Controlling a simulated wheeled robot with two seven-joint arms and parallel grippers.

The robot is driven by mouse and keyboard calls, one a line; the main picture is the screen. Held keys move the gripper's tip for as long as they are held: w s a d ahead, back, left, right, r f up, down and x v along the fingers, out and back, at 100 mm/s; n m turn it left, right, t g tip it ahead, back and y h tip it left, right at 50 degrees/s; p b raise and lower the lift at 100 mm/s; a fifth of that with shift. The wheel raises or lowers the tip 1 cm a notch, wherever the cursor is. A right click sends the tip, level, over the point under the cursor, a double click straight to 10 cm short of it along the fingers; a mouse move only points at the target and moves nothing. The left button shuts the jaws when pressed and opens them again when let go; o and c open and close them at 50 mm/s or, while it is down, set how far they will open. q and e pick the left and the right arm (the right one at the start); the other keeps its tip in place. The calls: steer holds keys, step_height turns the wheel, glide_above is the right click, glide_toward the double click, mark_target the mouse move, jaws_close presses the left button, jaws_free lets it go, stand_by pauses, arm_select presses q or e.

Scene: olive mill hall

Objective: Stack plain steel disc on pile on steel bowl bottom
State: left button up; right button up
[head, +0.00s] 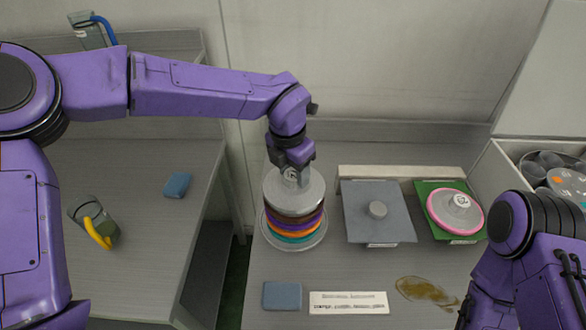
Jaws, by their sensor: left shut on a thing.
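My left gripper (291,168) points down and is shut on the knob of the plain steel disc (293,193). The disc is level at the top of a pile of coloured discs (292,224), with brown, purple, orange and teal edges. I cannot tell whether the disc touches the pile or hangs just above it. The pile stands in the wide steel bowl bottom (296,245), whose rim shows around it. My right arm comes in at the lower right, but its gripper is out of the picture.
Right of the pile are a grey square plate with a knob (367,222) and a pink-rimmed disc (455,212) on a green mat (428,188). In front lie a blue sponge (282,296), a printed label (348,303) and a brown spill (427,291). A crate (510,168) stands far right.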

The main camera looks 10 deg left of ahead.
mark_target(289, 177)
arm_select(q)
steer(key=o, duration=0.8)
step_height(289, 177, up, 11)
steer(key=s+b, duration=0.1)
steer(key=shift+a+f+b, duration=0.2)
steer(key=shift+a+b, duration=0.1)
steer(key=shift+a, duration=0.05)
steer(key=shift+s, duration=0.15)
